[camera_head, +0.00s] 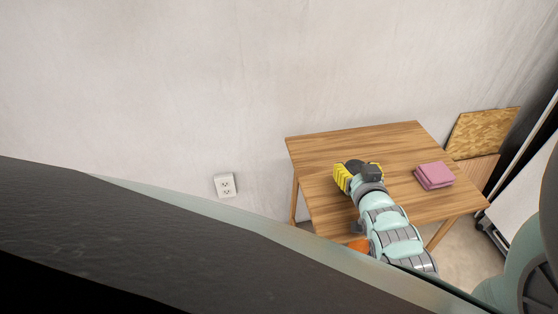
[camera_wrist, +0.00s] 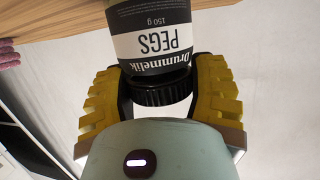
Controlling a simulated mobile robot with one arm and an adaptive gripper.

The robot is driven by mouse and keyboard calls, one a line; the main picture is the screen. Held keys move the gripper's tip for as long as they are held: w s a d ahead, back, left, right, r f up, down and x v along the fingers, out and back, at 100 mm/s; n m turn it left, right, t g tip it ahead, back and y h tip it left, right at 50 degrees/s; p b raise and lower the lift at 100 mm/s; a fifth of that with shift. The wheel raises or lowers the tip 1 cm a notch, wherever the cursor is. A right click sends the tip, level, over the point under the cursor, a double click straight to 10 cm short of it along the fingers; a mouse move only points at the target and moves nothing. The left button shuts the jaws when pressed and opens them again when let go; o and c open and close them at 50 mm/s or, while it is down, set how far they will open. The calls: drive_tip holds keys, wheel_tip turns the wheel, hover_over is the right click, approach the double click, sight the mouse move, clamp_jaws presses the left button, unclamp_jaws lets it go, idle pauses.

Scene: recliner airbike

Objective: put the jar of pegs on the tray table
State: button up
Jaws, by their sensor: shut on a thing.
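The jar of pegs (camera_wrist: 155,45) shows in the wrist view, with a dark and white label reading "Drummelik PEGS 150 g" and a black ribbed lid (camera_wrist: 162,92). My gripper (camera_wrist: 160,85), with yellow ribbed fingers, is shut on the jar at its lid end. The jar's far end is cut off by the top of the frame. A wooden table (camera_head: 350,143) stands against the wall in the head view. My gripper (camera_head: 357,172) is over the table's middle there and hides the jar. I cannot tell whether the jar touches the wood (camera_wrist: 45,20).
A folded pink cloth (camera_head: 434,175) lies on the table to the right of my gripper. A cork-like board (camera_head: 482,132) stands behind the table's right side. An orange thing (camera_head: 358,245) shows partly by the front edge. The tabletop's back part is clear.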

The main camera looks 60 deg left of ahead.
drive_tip(key=shift+s+a+r, duration=0.1)
drive_tip(key=shift+a+r, duration=0.1)
drive_tip(key=shift+d+f, duration=0.15)
drive_tip(key=o, duration=1.3)
drive_tip(key=shift+d+r, duration=0.25)
drive_tip(key=shift+d, duration=0.05)
drive_tip(key=p+v, duration=0.4)
drive_tip(key=v, duration=0.7)
drive_tip(key=shift+d+p, duration=0.2)
drive_tip(key=shift+p, duration=0.2)
